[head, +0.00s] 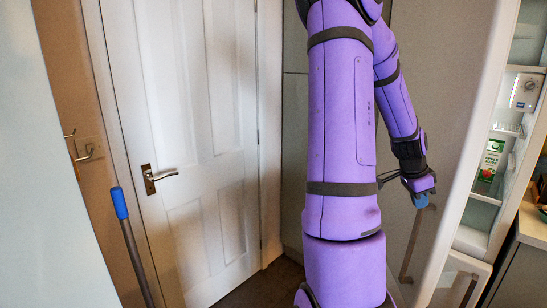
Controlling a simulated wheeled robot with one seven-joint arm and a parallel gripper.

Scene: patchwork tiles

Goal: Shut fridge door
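The fridge stands open at the right of the head view, with its lit interior (497,150) showing shelves and a green and white carton (490,160). A tall grey panel with a wide pale edge, which looks like the fridge door (450,80), stands just left of the interior. A long upright handle (411,245) shows low on the grey surface. My purple arm fills the middle and hides part of the grey surface. My gripper (420,201) hangs in front of the grey panel near the handle's top, with a blue tip. I cannot tell whether it touches or whether its fingers are open.
A white panelled door (200,90) with a metal lever handle is shut at the left. A blue-topped pole (130,240) leans in front of it. Wall hooks (82,148) show at the far left. A counter (533,225) stands at the right edge. Dark floor (265,285) shows low in the middle.

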